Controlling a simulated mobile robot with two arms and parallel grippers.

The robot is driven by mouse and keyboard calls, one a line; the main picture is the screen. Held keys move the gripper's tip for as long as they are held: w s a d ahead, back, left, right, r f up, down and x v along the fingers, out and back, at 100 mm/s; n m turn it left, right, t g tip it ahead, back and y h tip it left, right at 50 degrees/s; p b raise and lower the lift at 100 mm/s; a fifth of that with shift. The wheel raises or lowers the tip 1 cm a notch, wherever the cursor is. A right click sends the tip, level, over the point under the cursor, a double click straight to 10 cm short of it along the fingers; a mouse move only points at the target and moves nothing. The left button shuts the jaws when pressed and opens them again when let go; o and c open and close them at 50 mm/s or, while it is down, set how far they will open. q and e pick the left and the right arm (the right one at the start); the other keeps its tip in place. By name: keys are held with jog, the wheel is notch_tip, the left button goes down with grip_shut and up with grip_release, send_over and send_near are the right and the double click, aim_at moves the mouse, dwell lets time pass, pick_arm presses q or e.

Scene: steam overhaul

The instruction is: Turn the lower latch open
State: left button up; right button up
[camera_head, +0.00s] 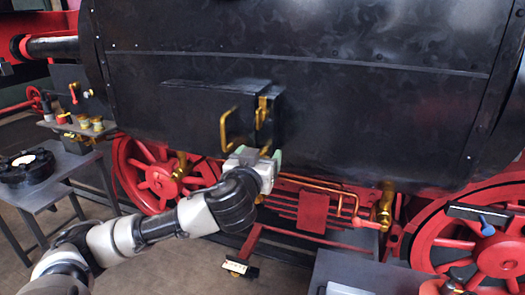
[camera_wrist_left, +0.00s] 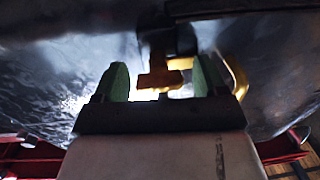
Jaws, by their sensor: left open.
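A black hatch (camera_head: 200,98) with a brass loop handle (camera_head: 224,128) sits on the dark boiler. A brass upper latch (camera_head: 261,112) is at its right edge. My left gripper (camera_head: 260,156) is just below the hatch's lower right corner, its green fingertips pointing up at it. In the left wrist view my left gripper (camera_wrist_left: 162,82) is open, with the brass lower latch (camera_wrist_left: 158,78) between or just beyond its fingers, and contact cannot be told. The gripper hides most of the lower latch in the head view. The brass handle also shows in the wrist view (camera_wrist_left: 239,80). My right gripper is not in view.
Red wheels (camera_head: 158,178) and brass pipes (camera_head: 320,185) lie beneath the boiler (camera_head: 380,110). A grey table (camera_head: 60,185) with a black round part (camera_head: 27,168) stands at the left. Another grey surface (camera_head: 350,270) is at the bottom right.

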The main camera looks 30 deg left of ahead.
pick_arm(q)
jog(key=shift+s+r, duration=0.1)
jog(key=shift+s, duration=0.05)
jog(key=shift+c, duration=0.3)
jog(key=c, duration=0.9)
jog(key=shift+o, duration=0.2)
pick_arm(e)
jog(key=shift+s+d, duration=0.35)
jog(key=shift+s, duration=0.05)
